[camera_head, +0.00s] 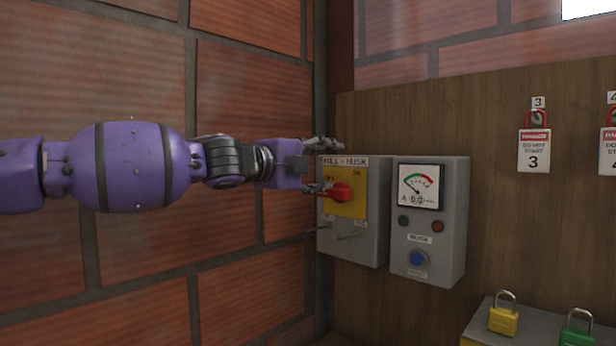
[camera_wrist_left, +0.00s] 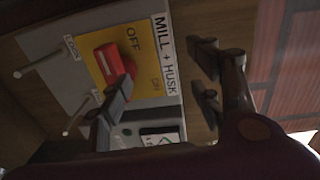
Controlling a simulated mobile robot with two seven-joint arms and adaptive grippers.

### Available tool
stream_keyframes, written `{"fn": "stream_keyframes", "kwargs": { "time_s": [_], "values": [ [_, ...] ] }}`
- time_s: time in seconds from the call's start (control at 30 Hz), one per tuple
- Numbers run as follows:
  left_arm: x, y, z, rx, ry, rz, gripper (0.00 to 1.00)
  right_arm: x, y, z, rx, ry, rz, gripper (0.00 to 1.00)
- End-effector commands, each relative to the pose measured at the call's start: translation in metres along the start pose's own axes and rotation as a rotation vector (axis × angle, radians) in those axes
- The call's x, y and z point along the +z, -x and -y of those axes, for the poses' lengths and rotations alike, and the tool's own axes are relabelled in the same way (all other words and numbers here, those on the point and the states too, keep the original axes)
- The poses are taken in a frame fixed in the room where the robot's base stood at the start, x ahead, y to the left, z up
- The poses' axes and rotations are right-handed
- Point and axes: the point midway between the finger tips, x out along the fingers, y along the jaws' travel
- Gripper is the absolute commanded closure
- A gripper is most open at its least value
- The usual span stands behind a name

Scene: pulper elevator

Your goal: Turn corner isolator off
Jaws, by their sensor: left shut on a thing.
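The corner isolator is a grey box labelled MILL + HUSK (camera_head: 372,225) at the brick corner, with a yellow plate (camera_head: 348,209) marked OFF and ON. Its red rotary handle (camera_head: 342,192) is on that plate; which mark it points to I cannot tell. The handle also shows in the left wrist view (camera_wrist_left: 114,64). My left gripper (camera_head: 330,166) reaches in from the left, in front of the box. One finger is against the handle; the other stands above it in the head view. My right gripper is out of view.
A grey meter box (camera_head: 430,240) with a dial and blue button stands right of the isolator. Brick wall (camera_head: 240,240) lies close on the left. A yellow padlock (camera_head: 503,318) and green padlock (camera_head: 577,337) are lower right.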

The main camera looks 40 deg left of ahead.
Motion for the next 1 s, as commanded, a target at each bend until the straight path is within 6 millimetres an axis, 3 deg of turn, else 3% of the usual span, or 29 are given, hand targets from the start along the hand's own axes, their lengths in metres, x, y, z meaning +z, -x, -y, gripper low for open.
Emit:
{"fn": "stream_keyframes", "kwargs": {
  "time_s": [0.3, 0.7, 1.0],
  "values": [
    [0.001, 0.024, -0.007, 0.009, 0.002, 0.005, 0.64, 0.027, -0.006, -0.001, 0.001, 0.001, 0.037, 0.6],
    [0.001, 0.049, -0.01, 0.012, 0.003, 0.005, 0.64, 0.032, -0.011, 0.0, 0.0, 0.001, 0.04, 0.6],
    [0.001, 0.051, -0.009, 0.012, 0.006, 0.004, 0.64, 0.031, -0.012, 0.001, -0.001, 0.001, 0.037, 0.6]
  ]
}}
